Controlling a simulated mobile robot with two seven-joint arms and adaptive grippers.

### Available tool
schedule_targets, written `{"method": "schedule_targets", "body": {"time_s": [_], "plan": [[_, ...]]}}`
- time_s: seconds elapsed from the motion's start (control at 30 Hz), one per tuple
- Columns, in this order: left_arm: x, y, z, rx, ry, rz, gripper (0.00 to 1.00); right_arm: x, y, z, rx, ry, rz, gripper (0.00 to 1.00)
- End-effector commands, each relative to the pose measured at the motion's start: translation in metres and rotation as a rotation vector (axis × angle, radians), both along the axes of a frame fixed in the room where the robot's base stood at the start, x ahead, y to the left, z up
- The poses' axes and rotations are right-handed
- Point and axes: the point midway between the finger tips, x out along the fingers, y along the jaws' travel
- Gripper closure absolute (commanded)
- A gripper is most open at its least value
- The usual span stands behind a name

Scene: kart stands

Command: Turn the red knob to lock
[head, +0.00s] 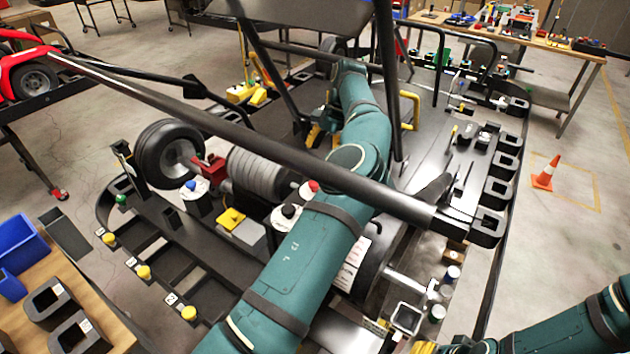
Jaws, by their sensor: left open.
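A small round red knob or cap (311,187) shows near the middle of the head view, just left of my left arm. It sits beside a black-topped piece and a grey ribbed roller; the arm passes close in front of it. My left arm reaches up across the kart stand and bends at the top. My left gripper (323,125) is partly hidden by stand bars and the arm; it is open, above and apart from the red cap. My right arm lies at the bottom right, and its gripper end (455,346) is cut by the lower edge.
Long dark bars of the kart stand (255,139) cross in front of my left arm. A tyre (170,154) and red bracket stand at left. Yellow caps (143,272) line the front rail. An orange cone (546,173) stands on open floor at right.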

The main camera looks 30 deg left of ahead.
Motion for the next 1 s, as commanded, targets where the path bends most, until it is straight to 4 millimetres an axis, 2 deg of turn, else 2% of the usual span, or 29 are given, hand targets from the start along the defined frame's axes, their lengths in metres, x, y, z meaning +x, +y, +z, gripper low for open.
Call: {"method": "schedule_targets", "body": {"time_s": [0.3, 0.5, 0.67, 0.93, 0.97, 1.0], "plan": [[-0.02, 0.006, -0.05, -0.001, 0.003, 0.001, 0.36, 0.0, 0.0, 0.0, 0.0, -0.001, 0.0, 0.53], [-0.029, 0.01, -0.073, 0.0, 0.003, 0.0, 0.36, 0.0, 0.0, 0.0, 0.0, -0.001, 0.0, 0.53], [-0.032, 0.011, -0.08, 0.0, 0.001, -0.001, 0.36, 0.0, 0.0, 0.0, 0.0, -0.001, 0.0, 0.53], [-0.032, 0.012, -0.081, 0.0, 0.0, -0.001, 0.36, 0.0, 0.0, 0.0, 0.0, -0.001, 0.0, 0.53], [-0.032, 0.012, -0.081, 0.0, 0.0, -0.001, 0.38, 0.0, 0.0, 0.0, 0.0, -0.001, 0.0, 0.53], [-0.032, 0.012, -0.081, 0.0, 0.0, -0.001, 0.52, 0.0, 0.0, 0.0, 0.0, -0.001, 0.0, 0.53]]}}
